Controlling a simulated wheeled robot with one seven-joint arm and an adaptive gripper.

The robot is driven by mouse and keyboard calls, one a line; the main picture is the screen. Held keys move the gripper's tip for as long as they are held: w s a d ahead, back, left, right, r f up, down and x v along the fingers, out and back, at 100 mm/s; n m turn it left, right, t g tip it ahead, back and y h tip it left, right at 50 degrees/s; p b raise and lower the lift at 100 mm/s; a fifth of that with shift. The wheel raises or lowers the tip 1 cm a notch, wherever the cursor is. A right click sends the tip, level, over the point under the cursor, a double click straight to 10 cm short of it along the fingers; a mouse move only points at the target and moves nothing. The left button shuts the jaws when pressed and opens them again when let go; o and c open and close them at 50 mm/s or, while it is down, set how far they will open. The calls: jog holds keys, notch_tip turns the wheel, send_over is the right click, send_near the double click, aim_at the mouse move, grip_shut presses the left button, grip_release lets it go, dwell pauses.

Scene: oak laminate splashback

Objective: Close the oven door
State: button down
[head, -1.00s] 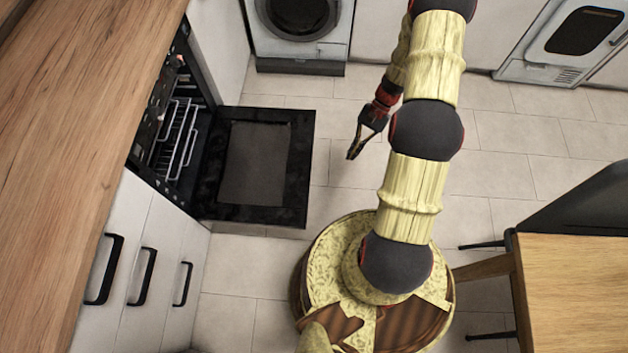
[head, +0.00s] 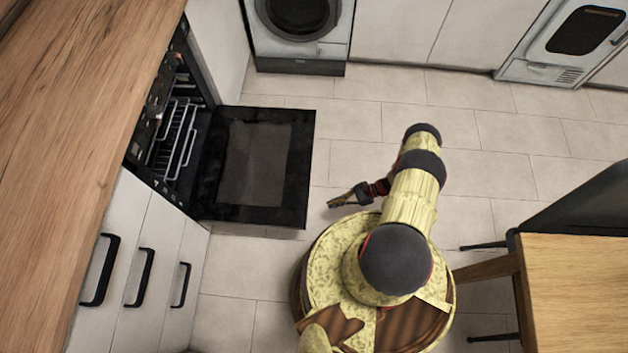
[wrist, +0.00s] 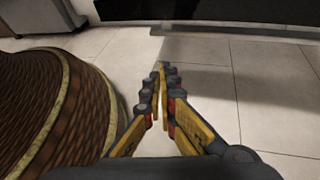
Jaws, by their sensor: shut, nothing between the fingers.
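The oven (head: 170,130) is set in the counter front on the left, with its racks showing inside. Its black oven door (head: 256,165) is folded fully down and lies about flat, reaching out over the floor. My gripper (head: 333,204) is just right of the door's outer edge, apart from it as far as I can tell, and points left. In the wrist view my gripper (wrist: 160,72) has its fingertips together with nothing between them. The dark edge of the door (wrist: 210,10) crosses the top of that view, ahead of the fingertips.
The wooden counter (head: 85,120) runs along the left above drawers with black handles (head: 140,278). A washing machine (head: 300,35) stands at the back. A table (head: 575,290) and dark chair (head: 590,205) are at right. Tiled floor (head: 350,120) is clear beyond the door.

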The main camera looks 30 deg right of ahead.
jog(key=w+d+m+t+h, duration=0.15)
jog(key=w+d+t, duration=0.3)
jog(key=w, duration=0.45)
jog(key=b+x, duration=0.2)
jog(key=x, duration=0.7)
jog(key=shift+w+a+r+m+y, duration=0.1)
jog(key=shift+r+m+y, duration=0.15)
jog(key=shift+r, duration=0.7)
jog(key=shift+w+a+r+m+y, duration=0.1)
jog(key=shift+r+m, duration=0.1)
jog(key=shift+r, duration=0.75)
